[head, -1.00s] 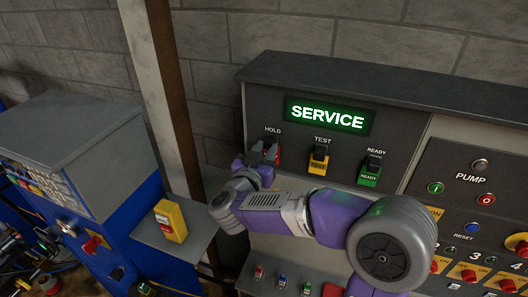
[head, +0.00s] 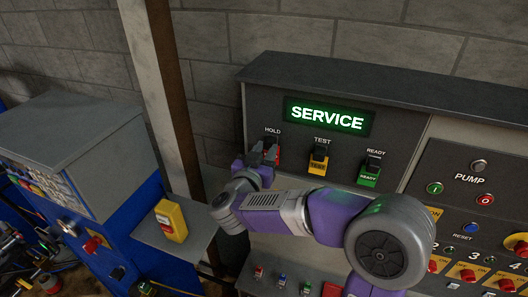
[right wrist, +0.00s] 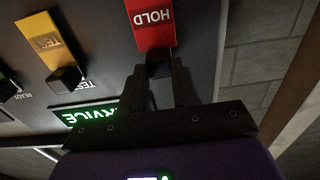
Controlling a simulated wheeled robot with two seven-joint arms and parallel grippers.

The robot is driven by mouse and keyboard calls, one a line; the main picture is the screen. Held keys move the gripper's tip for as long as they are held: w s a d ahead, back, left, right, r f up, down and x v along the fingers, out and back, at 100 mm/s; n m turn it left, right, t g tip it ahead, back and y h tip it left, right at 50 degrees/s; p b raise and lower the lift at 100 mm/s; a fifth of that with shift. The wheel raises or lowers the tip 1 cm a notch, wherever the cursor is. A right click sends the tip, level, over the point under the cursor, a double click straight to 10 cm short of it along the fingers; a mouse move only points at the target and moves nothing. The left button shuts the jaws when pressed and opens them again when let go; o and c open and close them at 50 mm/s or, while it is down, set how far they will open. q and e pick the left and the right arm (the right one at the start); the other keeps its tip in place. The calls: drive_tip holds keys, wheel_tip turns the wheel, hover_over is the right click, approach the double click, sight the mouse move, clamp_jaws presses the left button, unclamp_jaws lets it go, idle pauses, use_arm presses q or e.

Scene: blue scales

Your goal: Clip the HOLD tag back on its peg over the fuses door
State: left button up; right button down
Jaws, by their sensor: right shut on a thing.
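The red HOLD tag (head: 279,157) is at the panel under the HOLD label, mostly hidden behind my right gripper (head: 264,153). In the right wrist view the HOLD tag (right wrist: 152,28) shows upside down, hanging by its black top block. The fingers of my right gripper (right wrist: 158,76) are shut on that block, one on each side. The tag is in line with its neighbours on the panel; whether it bears on a peg is hidden. I cannot make out a fuses door. My left gripper is not in view.
The yellow TEST tag (head: 318,165) and green READY tag (head: 369,174) hang to the right, under the lit SERVICE sign (head: 327,115). Pump buttons and switches fill the lower right. A yellow box (head: 172,220) sits on a shelf at the left, beside a post (head: 160,90).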

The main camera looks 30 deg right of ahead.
drive_tip(key=c, duration=1.3)
unclamp_jaws()
drive_tip(key=shift+d+r, duration=0.25)
drive_tip(key=shift+d, duration=0.1)
drive_tip(key=o, duration=0.5)
drive_tip(key=shift+w+d+f, duration=0.4)
drive_tip(key=shift+w+d, duration=0.1)
drive_tip(key=shift+w, duration=0.1)
drive_tip(key=shift+o, duration=0.2)
drive_tip(key=shift+s+a+r, duration=0.15)
drive_tip(key=shift+s+a, duration=0.25)
drive_tip(key=shift+a, duration=0.25)
drive_tip(key=shift+s+a, duration=0.15)
drive_tip(key=shift+a, duration=0.1)
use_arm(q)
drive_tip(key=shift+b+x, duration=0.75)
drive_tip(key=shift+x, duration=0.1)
use_arm(e)
drive_tip(key=v, duration=0.6)
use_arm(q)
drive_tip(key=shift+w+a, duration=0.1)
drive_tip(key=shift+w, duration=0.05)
use_arm(e)
drive_tip(key=shift+s+a, duration=0.1)
drive_tip(key=shift+s, duration=0.1)
